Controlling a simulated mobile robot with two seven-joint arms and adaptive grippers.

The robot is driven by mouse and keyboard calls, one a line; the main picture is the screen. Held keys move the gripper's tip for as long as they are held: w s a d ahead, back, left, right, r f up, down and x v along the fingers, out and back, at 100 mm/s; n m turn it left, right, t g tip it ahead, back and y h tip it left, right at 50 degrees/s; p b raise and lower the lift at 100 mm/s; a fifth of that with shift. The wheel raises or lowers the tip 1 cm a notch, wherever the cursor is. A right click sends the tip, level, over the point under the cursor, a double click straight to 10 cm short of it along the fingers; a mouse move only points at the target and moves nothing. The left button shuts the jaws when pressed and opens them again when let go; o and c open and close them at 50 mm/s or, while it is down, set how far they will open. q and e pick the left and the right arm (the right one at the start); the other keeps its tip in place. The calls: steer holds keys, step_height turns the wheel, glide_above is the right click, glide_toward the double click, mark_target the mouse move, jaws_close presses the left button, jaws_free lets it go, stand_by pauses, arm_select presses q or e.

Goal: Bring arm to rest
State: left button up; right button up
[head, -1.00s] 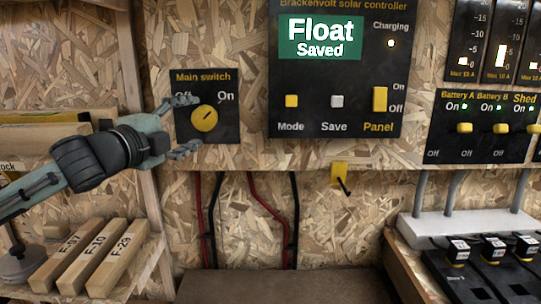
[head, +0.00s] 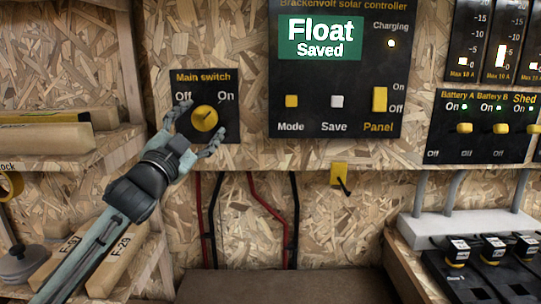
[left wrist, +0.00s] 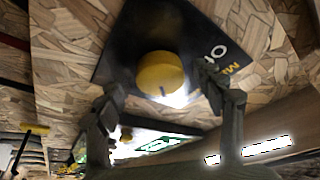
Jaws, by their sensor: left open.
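My left gripper (head: 196,130) is open in front of the main switch panel (head: 184,78) in the head view. Its fingers are on either side of the yellow main switch knob (head: 205,119), and I cannot tell whether they touch it. The knob's mark points up and right, towards On. In the left wrist view the knob (left wrist: 161,73) lies ahead, between the spread fingers (left wrist: 165,100), with a gap showing on both sides. My right gripper is not in view.
The solar controller (head: 335,100) reads "Float Saved". To its right are battery switches (head: 487,128). A yellow hook (head: 340,174) is on the wall below. Shelves with wooden blocks (head: 112,262) stand at left, close to my left arm. Red and black cables run below the panel.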

arm_select(q)
steer(key=n+t+y, duration=0.1)
steer(key=n+y, duration=0.1)
steer(key=n, duration=0.2)
steer(key=n+t+y, duration=0.1)
steer(key=n, duration=0.3)
steer(key=shift+d+f+y, duration=0.1)
steer(key=shift+d+y, duration=0.1)
steer(key=shift+y, duration=0.2)
steer(key=n+y, duration=0.1)
steer(key=n, duration=0.2)
steer(key=shift+y+b, duration=0.3)
steer(key=shift+n, duration=0.6)
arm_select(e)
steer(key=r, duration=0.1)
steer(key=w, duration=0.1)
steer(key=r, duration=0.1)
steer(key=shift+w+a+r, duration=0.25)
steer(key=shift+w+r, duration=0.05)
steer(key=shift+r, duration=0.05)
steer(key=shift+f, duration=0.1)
